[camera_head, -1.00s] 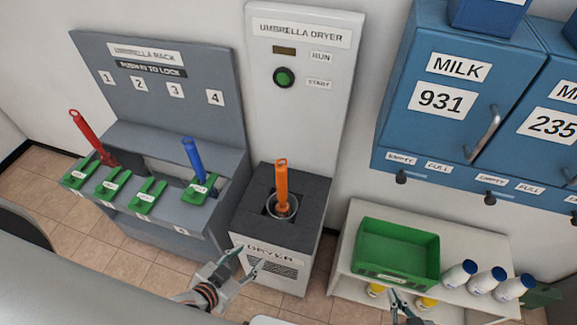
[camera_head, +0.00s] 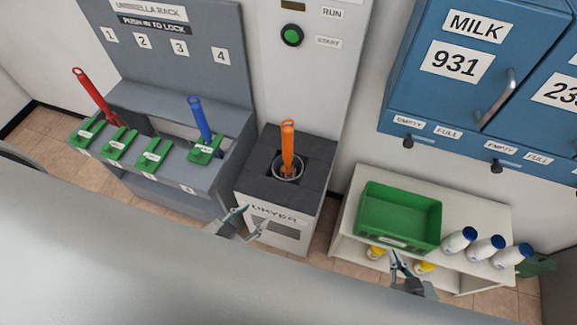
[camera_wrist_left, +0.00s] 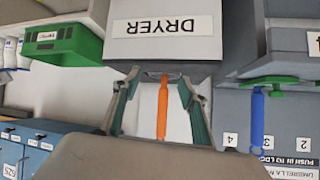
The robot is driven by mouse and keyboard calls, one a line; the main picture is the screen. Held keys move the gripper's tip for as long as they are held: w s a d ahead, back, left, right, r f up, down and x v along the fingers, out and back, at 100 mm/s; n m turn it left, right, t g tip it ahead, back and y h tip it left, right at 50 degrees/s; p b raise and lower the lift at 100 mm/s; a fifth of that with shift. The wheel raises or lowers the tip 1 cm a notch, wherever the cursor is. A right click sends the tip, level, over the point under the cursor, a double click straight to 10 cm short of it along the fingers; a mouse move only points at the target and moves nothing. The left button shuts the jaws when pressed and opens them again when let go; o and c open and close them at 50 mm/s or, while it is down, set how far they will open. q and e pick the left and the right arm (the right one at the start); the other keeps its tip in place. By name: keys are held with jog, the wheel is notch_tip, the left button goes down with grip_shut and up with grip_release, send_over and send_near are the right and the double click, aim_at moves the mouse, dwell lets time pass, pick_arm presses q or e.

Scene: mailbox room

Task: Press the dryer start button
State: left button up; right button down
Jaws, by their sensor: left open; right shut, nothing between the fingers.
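The green round start button (camera_head: 292,35) with a dark ring is on the dryer's pale upright panel (camera_head: 285,80), left of the START label. The dryer (camera_head: 277,230) has a dark top with an orange umbrella (camera_head: 288,140) upright in its round opening. My left gripper (camera_head: 254,217) is open and empty in front of the dryer's labelled face, well below the button. In the left wrist view, its spread fingers (camera_wrist_left: 158,80) frame the orange umbrella (camera_wrist_left: 162,108); the button is not visible there. My right gripper (camera_head: 397,264) is shut and empty by the white shelf.
An umbrella rack (camera_head: 190,72) with red (camera_head: 92,95) and blue (camera_head: 199,118) umbrellas stands left of the dryer. A green crate (camera_head: 398,236) and several white bottles (camera_head: 485,248) are on the shelf (camera_head: 350,215) at right. Blue milk boxes (camera_head: 440,90) hang above it.

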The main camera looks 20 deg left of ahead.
pick_arm(q)
jog(key=c, duration=1.1)
jog(key=shift+w+r, duration=0.1)
grip_shut()
jog(key=w+r+m+t+p, duration=0.1)
jog(key=w+r+m, duration=0.3)
jog(key=r, duration=0.6)
jog(key=w+r+m+t+y+p, duration=0.1)
jog(key=w+r+m+t, duration=0.3)
jog(key=w+r, duration=0.5)
jog(key=w+a+r+m+t+p, duration=0.1)
jog(key=w+r+m, duration=0.5)
jog(key=r, duration=0.6)
jog(key=shift+w+r+t+y, duration=0.3)
jog(key=shift+w+r+t, duration=0.1)
jog(key=shift+w+t, duration=0.35)
jog(key=shift+s, duration=0.1)
